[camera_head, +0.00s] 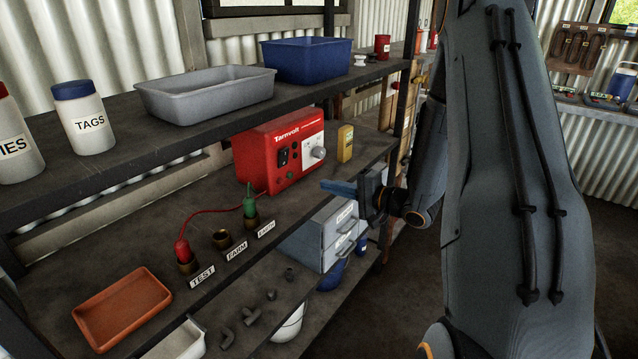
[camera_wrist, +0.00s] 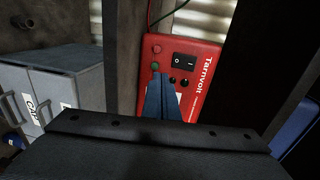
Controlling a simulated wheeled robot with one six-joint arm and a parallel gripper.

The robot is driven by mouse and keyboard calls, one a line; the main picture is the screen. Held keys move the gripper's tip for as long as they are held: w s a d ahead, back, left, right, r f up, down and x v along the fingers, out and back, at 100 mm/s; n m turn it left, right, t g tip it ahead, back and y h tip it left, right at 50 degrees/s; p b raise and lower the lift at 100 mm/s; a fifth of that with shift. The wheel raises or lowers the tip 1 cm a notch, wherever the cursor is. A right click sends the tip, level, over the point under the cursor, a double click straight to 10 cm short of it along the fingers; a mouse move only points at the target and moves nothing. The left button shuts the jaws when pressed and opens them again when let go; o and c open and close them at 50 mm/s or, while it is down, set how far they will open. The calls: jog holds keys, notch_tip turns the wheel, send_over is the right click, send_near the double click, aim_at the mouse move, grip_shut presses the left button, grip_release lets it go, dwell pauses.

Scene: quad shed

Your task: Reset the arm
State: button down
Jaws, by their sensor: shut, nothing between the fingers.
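My gripper (camera_head: 338,187) is at the right end of the middle shelf, in front of the red Tarnvolt box. Its blue fingers point left in the head view and are shut with nothing between them. In the wrist view the gripper (camera_wrist: 161,84) shows as closed blue fingers overlapping the red box (camera_wrist: 190,62). I cannot tell from this view how far they are from the box. My grey arm fills the right part of the head view and hides what is behind it.
The red box (camera_head: 270,150) stands beside a yellow container (camera_head: 345,143). A red plug (camera_head: 182,250) and a green plug (camera_head: 249,203) stand at sockets labelled TEST and EARTH; the FARM socket (camera_head: 222,240) is empty. Grey drawers (camera_head: 318,238) lie below. An orange tray (camera_head: 122,310) is front left.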

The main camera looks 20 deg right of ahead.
jog(key=shift+s+d, duration=0.15)
jog(key=shift+s, duration=0.05)
dwell(0.4)
jog(key=s+a+n+g+h, duration=0.3)
jog(key=s+g, duration=0.1)
jog(key=s, duration=0.4)
jog(key=s+a+n+g+h, duration=0.3)
jog(key=s+a+n+g, duration=0.1)
jog(key=s, duration=0.5)
jog(key=s+a+r+n+g+h, duration=0.1)
jog(key=s+a+n+g+h, duration=0.2)
jog(key=s, duration=0.5)
jog(key=shift+s+a+n+g, duration=0.2)
jog(key=shift+s+n+g, duration=0.05)
jog(key=shift+n+g, duration=0.35)
